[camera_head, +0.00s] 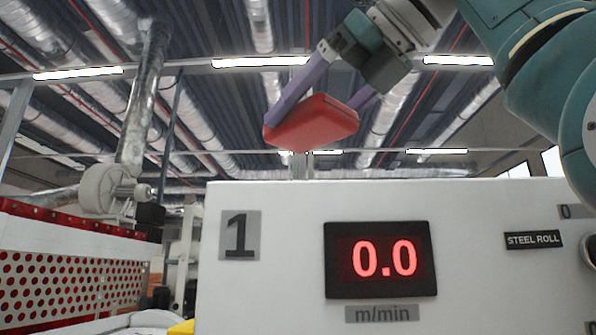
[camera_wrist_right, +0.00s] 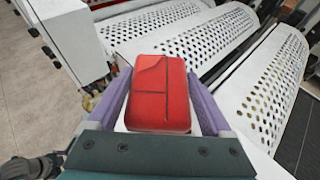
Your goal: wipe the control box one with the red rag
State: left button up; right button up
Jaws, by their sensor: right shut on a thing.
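The red rag (camera_head: 312,122) is a folded red pad held up in the air in the head view. My right gripper (camera_head: 318,108) has its purple fingers shut on it. The rag also shows between the fingers in the right wrist view (camera_wrist_right: 160,92). The control box one (camera_head: 270,290) is a white box marked "1", with a red "0.0" m/min display (camera_head: 380,259). In the head view the rag appears above the box's top edge, with a gap between them. My left gripper is not in view.
White perforated rollers (camera_wrist_right: 200,45) lie beyond the rag in the wrist view. The air around the rag is clear.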

aim_at(319, 134)
notch_tip(319, 134, down, 3)
jog(key=shift+s+d, duration=0.15)
jog(key=shift+f, duration=1.15)
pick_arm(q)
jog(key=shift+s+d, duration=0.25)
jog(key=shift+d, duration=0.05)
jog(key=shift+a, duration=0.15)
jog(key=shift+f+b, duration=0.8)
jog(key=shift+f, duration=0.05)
pick_arm(e)
jog(key=shift+f, duration=1)
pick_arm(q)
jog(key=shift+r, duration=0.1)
